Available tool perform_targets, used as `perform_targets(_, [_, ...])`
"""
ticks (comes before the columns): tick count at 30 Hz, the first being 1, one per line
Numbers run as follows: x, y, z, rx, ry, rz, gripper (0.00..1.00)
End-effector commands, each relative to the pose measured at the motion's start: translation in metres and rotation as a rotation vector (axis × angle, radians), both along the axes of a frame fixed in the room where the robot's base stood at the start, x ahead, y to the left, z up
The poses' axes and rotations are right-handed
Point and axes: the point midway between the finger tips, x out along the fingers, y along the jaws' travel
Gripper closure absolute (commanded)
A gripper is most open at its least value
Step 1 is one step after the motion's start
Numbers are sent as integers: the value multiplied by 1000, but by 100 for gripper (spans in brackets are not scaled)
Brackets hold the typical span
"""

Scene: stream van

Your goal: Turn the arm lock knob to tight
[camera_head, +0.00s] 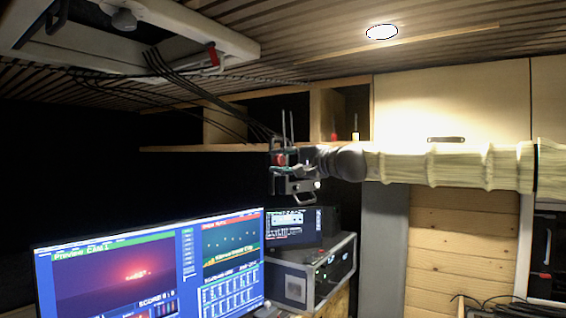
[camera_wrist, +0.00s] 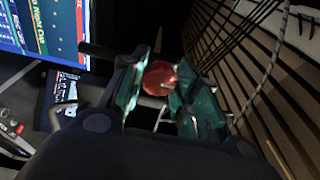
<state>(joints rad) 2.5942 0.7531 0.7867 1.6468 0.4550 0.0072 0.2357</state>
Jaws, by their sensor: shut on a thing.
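The arm lock knob (camera_wrist: 159,76) is a faceted red knob with a small pale mark. In the wrist view it sits between the two teal finger pads of my gripper (camera_wrist: 155,88), and the gripper is shut on it. In the head view my gripper (camera_head: 288,178) is at the middle, in front of the dark wall opening, with a bit of the red knob (camera_head: 280,160) showing at it. The lower part of the knob and what it is mounted on are mostly hidden by the fingers. I cannot tell which way the knob is set.
A wide monitor (camera_head: 150,268) stands below left, with a rack case (camera_head: 310,275) right of it. Black cables (camera_head: 195,92) hang from the ceiling mount (camera_head: 150,30) toward the gripper. Open wooden shelves (camera_head: 225,125) are behind, and cabinets (camera_head: 455,105) are on the right.

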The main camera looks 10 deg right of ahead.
Motion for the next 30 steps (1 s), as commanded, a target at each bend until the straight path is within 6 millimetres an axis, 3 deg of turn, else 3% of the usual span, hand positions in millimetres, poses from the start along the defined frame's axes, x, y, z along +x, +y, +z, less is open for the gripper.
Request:
perform_targets(3, [0, -1, 1, 1, -1, -2, 93])
perform_targets(4, [0, -1, 1, 1, -1, -2, 64])
perform_targets(7, [0, -1, 1, 1, -1, -1, 47])
perform_targets(20, [-4, -3, 1, 0, -1, 0, 47])
perform_targets(30, [-38, -26, 1, -1, -3, 0, 47])
